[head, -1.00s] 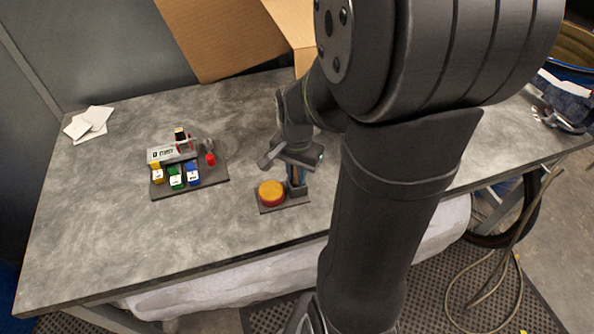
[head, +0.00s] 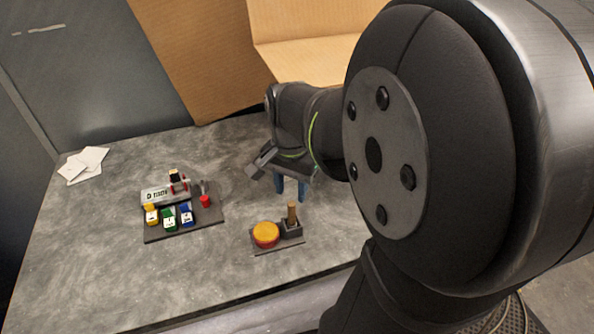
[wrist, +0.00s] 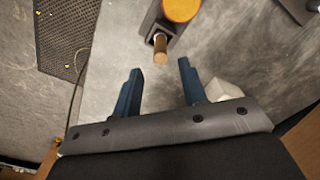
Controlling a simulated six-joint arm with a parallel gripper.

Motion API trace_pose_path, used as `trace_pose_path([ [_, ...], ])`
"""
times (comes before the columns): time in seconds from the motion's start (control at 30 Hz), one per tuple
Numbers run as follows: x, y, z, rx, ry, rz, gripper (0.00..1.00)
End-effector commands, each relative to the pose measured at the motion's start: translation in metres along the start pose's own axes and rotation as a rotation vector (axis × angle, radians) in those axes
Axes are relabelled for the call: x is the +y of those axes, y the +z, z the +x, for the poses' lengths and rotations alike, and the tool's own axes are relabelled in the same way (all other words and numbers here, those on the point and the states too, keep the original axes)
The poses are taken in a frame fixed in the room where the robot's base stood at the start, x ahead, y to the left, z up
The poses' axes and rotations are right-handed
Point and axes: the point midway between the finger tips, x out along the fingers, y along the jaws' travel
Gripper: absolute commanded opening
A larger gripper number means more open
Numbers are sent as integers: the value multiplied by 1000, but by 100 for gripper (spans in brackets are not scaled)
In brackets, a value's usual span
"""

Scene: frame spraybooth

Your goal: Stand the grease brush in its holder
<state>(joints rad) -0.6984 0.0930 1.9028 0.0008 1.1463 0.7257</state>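The grease brush (head: 292,212) stands upright in its dark block holder (head: 292,230), with its wooden handle sticking up. In the wrist view the brush handle (wrist: 160,46) rises from the holder (wrist: 151,20), beyond my fingertips. The brush's lower end is hidden inside the holder. My gripper (head: 291,197) is open and empty, behind the brush in the head view and apart from it. In the wrist view its two blue fingers (wrist: 159,68) are spread wide with bare table between them.
A round orange-and-red tin (head: 265,234) sits beside the holder on the same base. A board (head: 211,216) with coloured blocks lies to the left. White cards (head: 84,165) lie far left; a cardboard box (head: 300,60) stands behind. A whitish block (wrist: 223,90) is near the right finger.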

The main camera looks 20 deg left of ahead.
Motion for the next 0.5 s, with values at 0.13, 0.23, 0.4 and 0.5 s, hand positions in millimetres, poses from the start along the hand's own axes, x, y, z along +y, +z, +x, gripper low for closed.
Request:
trace_pose_path([
  [0.13,0,0,-21,2,-1,0,39],
  [0.23,0,0,-27,1,-1,0,39],
  [0.4,0,0,-30,-1,0,0,39],
  [0.5,0,0,-30,-1,0,0,39],
])
